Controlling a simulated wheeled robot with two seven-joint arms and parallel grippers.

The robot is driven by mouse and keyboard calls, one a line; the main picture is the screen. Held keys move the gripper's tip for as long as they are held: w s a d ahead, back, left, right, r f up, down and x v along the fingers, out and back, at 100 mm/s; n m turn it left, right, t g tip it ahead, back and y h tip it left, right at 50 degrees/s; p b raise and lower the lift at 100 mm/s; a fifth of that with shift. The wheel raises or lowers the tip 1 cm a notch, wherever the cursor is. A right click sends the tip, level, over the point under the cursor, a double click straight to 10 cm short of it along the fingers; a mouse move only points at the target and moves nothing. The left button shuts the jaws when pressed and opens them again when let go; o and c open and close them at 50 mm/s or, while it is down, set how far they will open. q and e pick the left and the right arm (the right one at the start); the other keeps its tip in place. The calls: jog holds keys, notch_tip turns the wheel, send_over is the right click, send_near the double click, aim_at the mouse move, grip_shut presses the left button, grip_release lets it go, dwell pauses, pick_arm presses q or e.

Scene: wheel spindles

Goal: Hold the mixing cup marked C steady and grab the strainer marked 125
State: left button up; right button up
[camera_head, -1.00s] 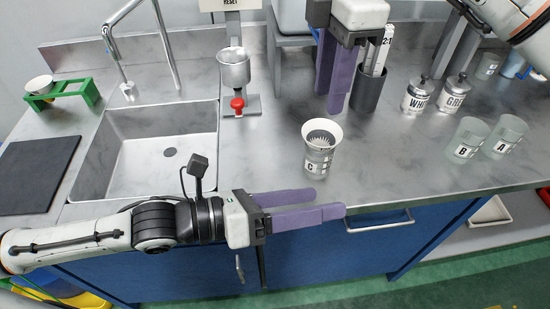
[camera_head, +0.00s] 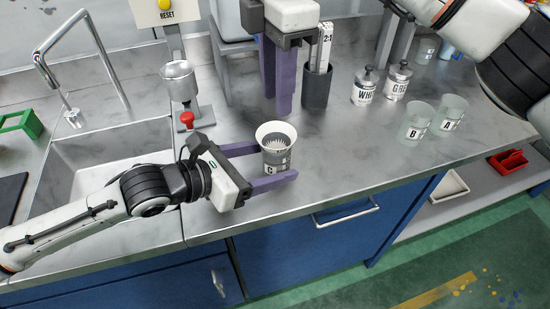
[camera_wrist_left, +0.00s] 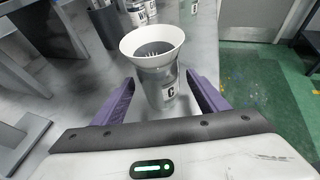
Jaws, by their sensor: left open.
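The mixing cup marked C (camera_head: 277,162) stands upright on the counter near its front edge. A white flared, funnel-like piece (camera_head: 277,128) with dark ribs inside sits in its mouth; no 125 mark is readable. The cup (camera_wrist_left: 165,92) and the funnel-like piece (camera_wrist_left: 152,38) also show in the left wrist view. My left gripper (camera_head: 278,161) is open, with one purple finger on each side of the cup. In the wrist view a gap shows beside the cup. My right gripper (camera_head: 277,104) points down behind the cup, apart from it; its finger gap is unclear.
Cups B (camera_head: 413,126) and A (camera_head: 449,116) stand to the right, with two labelled jars (camera_head: 365,88) behind. A dark holder (camera_head: 317,88) stands behind cup C. A red-knobbed stand (camera_head: 187,118) and the sink (camera_head: 100,150) lie left.

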pick_arm(q)
jog(key=shift+x, duration=1.05)
jog(key=c, duration=1.2)
pick_arm(e)
jog(key=shift+c, duration=0.5)
